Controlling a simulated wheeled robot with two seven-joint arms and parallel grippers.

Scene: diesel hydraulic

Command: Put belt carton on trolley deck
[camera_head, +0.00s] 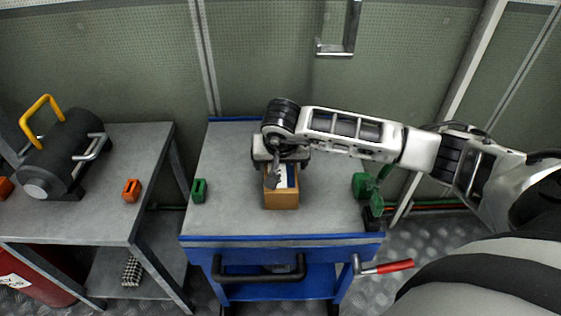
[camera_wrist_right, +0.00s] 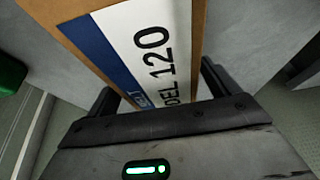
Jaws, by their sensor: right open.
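The belt carton (camera_head: 281,200) is a small brown box with a white and blue label on its top. It is over the middle of the grey trolley deck (camera_head: 232,165) and appears to rest on it. My right gripper (camera_head: 273,174) is open above the carton and hides its far part. In the right wrist view the carton (camera_wrist_right: 189,35) shows its printed label close up, and the open fingers of my right gripper (camera_wrist_right: 160,90) are on either side of it. I cannot tell whether they touch it. My left gripper is not in view.
A green block (camera_head: 199,190) is at the deck's left, and a larger green item (camera_head: 366,186) at its right. A grey bench (camera_head: 140,160) on the left holds a black cylinder (camera_head: 62,155) with a yellow handle and an orange block (camera_head: 131,190). A red-gripped lever (camera_head: 387,267) juts out in front.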

